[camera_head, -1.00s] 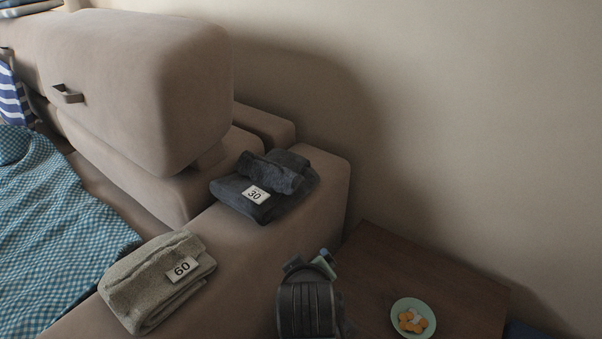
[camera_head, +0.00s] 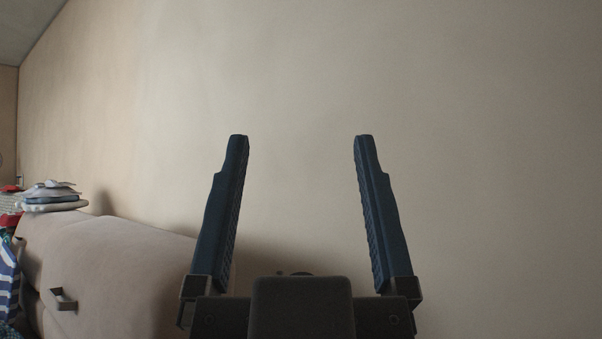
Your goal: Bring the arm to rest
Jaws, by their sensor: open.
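My gripper (camera_head: 302,140) is in the lower middle of the head view, close to the camera. Its two dark fingers point up and stand wide apart. Only bare wall shows between the fingertips, and the gripper holds nothing.
A beige sofa back (camera_head: 120,270) with a small dark handle (camera_head: 63,298) is at lower left. A stack of folded cloths (camera_head: 52,197) lies on its far end. Striped fabric (camera_head: 9,275) hangs at the left edge. A plain wall (camera_head: 480,130) fills the rest.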

